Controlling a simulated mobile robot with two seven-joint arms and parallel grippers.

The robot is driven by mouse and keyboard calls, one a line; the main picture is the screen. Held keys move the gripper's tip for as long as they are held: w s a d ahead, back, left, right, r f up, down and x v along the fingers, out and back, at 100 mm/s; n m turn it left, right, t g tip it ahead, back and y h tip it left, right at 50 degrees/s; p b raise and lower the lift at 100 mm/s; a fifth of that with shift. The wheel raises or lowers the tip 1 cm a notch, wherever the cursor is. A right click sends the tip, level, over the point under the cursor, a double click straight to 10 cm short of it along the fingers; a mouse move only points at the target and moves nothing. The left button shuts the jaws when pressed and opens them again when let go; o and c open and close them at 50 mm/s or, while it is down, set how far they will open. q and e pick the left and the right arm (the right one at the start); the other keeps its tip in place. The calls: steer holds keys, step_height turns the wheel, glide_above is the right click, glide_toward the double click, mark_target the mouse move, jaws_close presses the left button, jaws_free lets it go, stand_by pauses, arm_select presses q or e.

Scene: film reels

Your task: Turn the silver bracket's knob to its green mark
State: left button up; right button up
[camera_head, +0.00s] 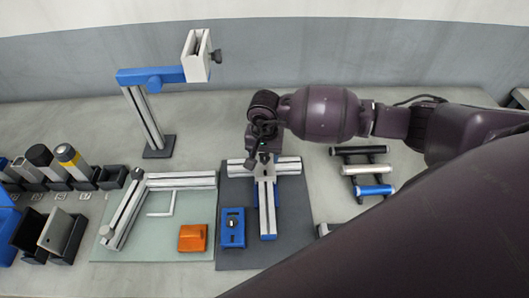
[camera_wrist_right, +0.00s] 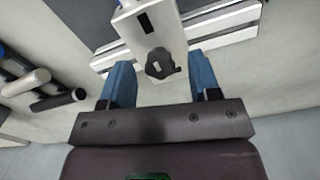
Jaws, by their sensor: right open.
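The silver bracket (camera_wrist_right: 148,22) is a light block with a dark slot in the right wrist view, standing over crossed silver rails. Its black lobed knob (camera_wrist_right: 160,64) faces my right gripper (camera_wrist_right: 161,82). The two blue fingers are open, one on each side of the knob with visible gaps. I cannot make out a green mark on the bracket. In the head view my right gripper (camera_head: 255,150) is over the T-shaped rails (camera_head: 266,205) and hides most of the bracket and knob. My left gripper is not in view.
A blue-armed stand (camera_head: 150,76) with a light clamp block (camera_head: 196,60) rises at the back left. An orange block (camera_head: 193,238) and a blue block (camera_head: 233,226) lie in front. Cylinders on a rack (camera_head: 366,170) sit right. Holders with canisters (camera_head: 68,160) stand left.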

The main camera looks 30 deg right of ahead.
steer(key=shift+f, duration=0.15)
steer(key=shift+c, duration=0.3)
steer(key=c, duration=0.9)
arm_select(q)
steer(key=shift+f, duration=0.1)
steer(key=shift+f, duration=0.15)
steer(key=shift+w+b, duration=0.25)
steer(key=shift+b, duration=0.55)
arm_select(e)
steer(key=shift+m, duration=0.5)
